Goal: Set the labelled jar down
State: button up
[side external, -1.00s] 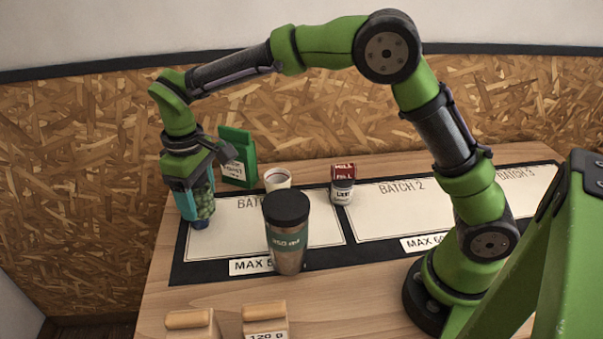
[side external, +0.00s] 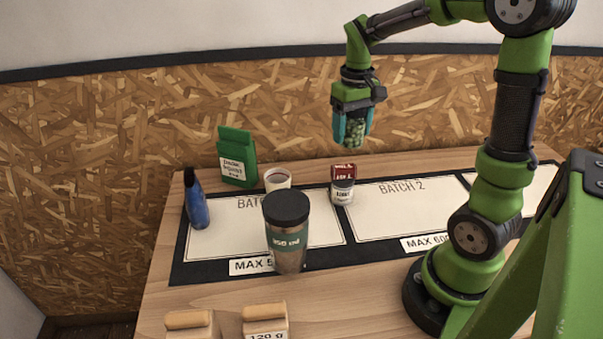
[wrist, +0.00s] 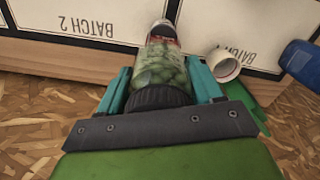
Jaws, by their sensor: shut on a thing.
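My gripper (side external: 352,132) is shut on a clear jar of green beans (side external: 354,138), holding it raised above the back edge of the table. In the wrist view the jar (wrist: 160,68) sits between the teal fingers (wrist: 160,88), its dark ribbed lid toward my gripper. I cannot make out a label on the jar. The mat (side external: 176,276) below has white panels marked BATCH; the BATCH 2 panel (side external: 410,215) is bare where it shows.
A red-and-white tin (side external: 342,186) stands between two panels. A white cup (side external: 277,179), a lidded tumbler (side external: 287,240), a blue bottle (side external: 197,208) and a green bag (side external: 237,158) stand to the left. Two wood-topped blocks (side external: 186,319) (side external: 264,312) are at the front.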

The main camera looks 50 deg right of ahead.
jog(key=s+d+f+m, duration=0.1)
jog(key=s+d+m, duration=0.2)
jog(key=s, duration=0.6)
jog(key=s+d+f+m, duration=0.1)
jog(key=s+d+m, duration=0.15)
jog(key=s, duration=0.65)
jog(key=shift+m, duration=0.25)
notch_tip(320, 180, down, 10)
jog(key=shift+w+f, duration=0.1)
jog(key=shift+w, duration=0.05)
jog(key=w+d, duration=0.3)
jog(key=d, duration=0.1)
jog(key=w+d+f, duration=0.1)
jog(key=w+d, duration=0.2)
jog(key=d, duration=0.1)
jog(key=w+d, duration=0.3)
jog(key=d, duration=0.1)
jog(key=shift+d+f, duration=0.3)
jog(key=shift+d, duration=0.1)
jog(key=shift+f, duration=1.75)
jog(key=o, duration=1.2)
jog(key=shift+f, duration=0.15)
